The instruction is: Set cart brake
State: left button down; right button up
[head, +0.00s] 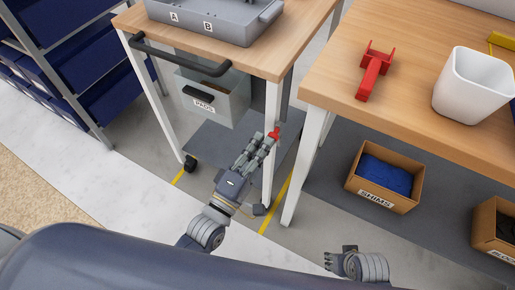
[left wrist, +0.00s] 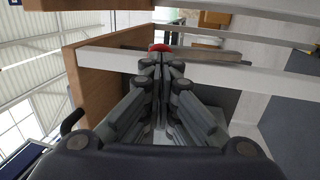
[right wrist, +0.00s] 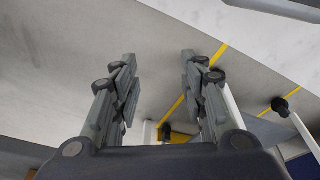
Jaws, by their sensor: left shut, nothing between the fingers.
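The cart (head: 268,62) has a wooden top, white legs and a black handle (head: 180,57). A small red part (head: 274,134), possibly the brake lever, shows at its near right leg. My left gripper (head: 262,143) is shut and empty, with its fingertips right at the red part; I cannot tell if they touch. In the left wrist view the red part (left wrist: 160,47) shows just past the fingertips (left wrist: 161,62), partly hidden by them. My right gripper (right wrist: 158,62) is open and empty, low in front of the bench, and shows at the head view's bottom edge (head: 336,260).
A grey tray marked A and B (head: 215,25) sits on the cart, with a grey bin (head: 230,97) below. The wooden bench (head: 420,110) at right holds a red tool (head: 373,72) and a white bin (head: 474,85). A SHIMS box (head: 402,203) sits underneath. A blue-binned rack (head: 75,75) stands left.

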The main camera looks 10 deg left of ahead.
pick_arm(q)
jog(key=p, duration=0.1)
jog(key=w+r+p, duration=0.1)
jog(key=p, duration=0.1)
jog(key=shift+w+d+r+g, duration=0.2)
jog(key=shift+d+g, duration=0.05)
jog(key=shift+g, duration=0.05)
pick_arm(e)
jog(key=s+f, duration=0.5)
jog(key=f, duration=0.6)
jog(key=shift+s+d+g, duration=0.3)
jog(key=shift+d+g, duration=0.05)
jog(key=shift+g, duration=0.05)
pick_arm(q)
jog(key=shift+s, duration=0.1)
pick_arm(e)
jog(key=shift+f, duration=0.1)
pick_arm(q)
jog(key=v, duration=1.2)
